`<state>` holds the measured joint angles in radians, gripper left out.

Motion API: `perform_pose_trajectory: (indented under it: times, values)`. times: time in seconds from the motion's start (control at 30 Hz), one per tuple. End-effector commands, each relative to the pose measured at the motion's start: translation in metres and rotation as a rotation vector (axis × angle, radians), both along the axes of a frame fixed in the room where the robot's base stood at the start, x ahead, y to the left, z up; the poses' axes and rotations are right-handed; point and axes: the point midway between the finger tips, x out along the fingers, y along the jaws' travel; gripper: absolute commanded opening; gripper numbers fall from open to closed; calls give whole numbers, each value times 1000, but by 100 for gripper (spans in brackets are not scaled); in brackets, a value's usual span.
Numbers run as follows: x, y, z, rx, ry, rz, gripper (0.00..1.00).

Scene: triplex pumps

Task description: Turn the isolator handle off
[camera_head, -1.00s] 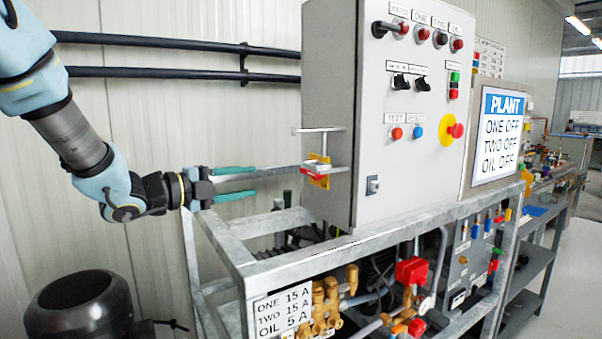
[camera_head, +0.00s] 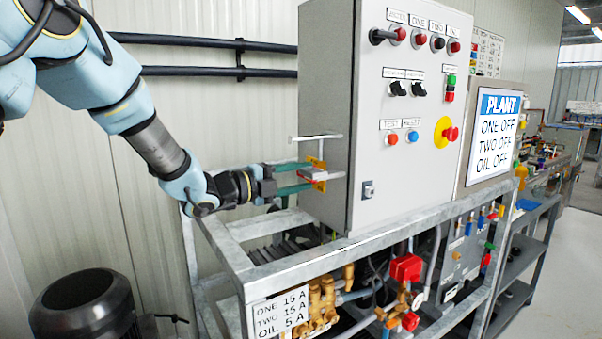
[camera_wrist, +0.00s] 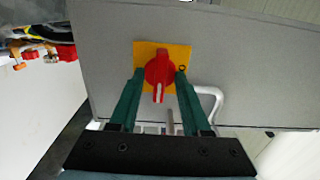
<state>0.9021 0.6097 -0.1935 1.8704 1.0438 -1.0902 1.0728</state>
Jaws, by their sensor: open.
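The isolator handle (camera_wrist: 158,70) is a red rotary knob with a white mark on its grip. It sits on a yellow plate (camera_wrist: 180,53) on the side of the grey control cabinet (camera_head: 325,120). In the wrist view my gripper (camera_wrist: 154,75) is open, with one green finger on each side of the knob. A thin gap seems to remain on the left; contact cannot be told for sure.
A metal guard bar (camera_head: 318,137) stands out above the handle, and a curved bar (camera_wrist: 213,100) shows beside my right finger. A galvanised frame (camera_head: 240,262) lies below my arm. Black pipes (camera_head: 200,70) run along the wall, and a dark motor (camera_head: 83,305) stands lower left.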

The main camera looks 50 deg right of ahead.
Motion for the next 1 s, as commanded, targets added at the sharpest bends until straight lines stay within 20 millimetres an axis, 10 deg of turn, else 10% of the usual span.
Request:
perform_pose_trajectory:
  times: [0.27,0.67,1.0]
  values:
    - [0,-1,0,0,0,0,45]
    - [0,-1,0,0,1,0,0]
    - [0,-1,-1,0,1,0,0]
